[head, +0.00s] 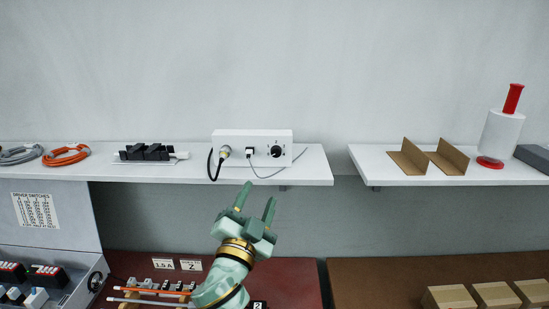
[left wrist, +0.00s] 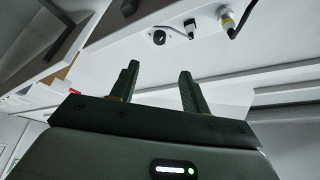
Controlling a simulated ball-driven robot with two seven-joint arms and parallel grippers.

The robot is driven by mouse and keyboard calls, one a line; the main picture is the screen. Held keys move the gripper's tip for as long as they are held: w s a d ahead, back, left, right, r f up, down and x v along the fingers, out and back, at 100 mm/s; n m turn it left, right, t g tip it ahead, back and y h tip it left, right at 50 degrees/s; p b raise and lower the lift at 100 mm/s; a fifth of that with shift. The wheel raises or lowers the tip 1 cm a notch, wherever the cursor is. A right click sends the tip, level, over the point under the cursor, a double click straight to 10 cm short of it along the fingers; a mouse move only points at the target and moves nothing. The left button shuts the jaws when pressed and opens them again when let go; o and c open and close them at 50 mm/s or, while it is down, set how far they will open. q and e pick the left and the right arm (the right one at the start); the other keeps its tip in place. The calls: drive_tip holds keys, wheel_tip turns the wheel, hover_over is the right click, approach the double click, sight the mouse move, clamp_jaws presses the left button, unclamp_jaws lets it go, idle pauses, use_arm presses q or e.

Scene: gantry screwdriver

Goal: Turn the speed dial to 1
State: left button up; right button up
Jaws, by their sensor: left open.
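The speed dial (head: 276,151) is a round black knob on the front of a white box (head: 230,137) standing on the left shelf. In the left wrist view the dial (left wrist: 159,38) shows above my gripper, next to two plugged-in connectors. The dial's pointer setting is too small to read. My left gripper (head: 256,195) is open and empty, below and in front of the shelf edge, a little left of the dial. In the left wrist view its two fingers (left wrist: 158,82) point up towards the box and touch nothing. My right gripper is not in view.
The white left shelf (head: 310,172) holds orange (head: 66,155) and grey coiled cables and a black device (head: 146,152). The right shelf (head: 385,173) holds brown brackets and a red-handled roll (head: 502,132). A black cable and a thin cord hang from the box front. Air before the dial is clear.

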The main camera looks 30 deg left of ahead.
sight(276, 154)
use_arm(q)
drive_tip(key=x, duration=0.6)
drive_tip(key=p+x, duration=0.1)
drive_tip(key=x, duration=0.6)
drive_tip(key=shift+w+f, duration=0.15)
drive_tip(key=shift+f, duration=0.05)
drive_tip(key=c, duration=1)
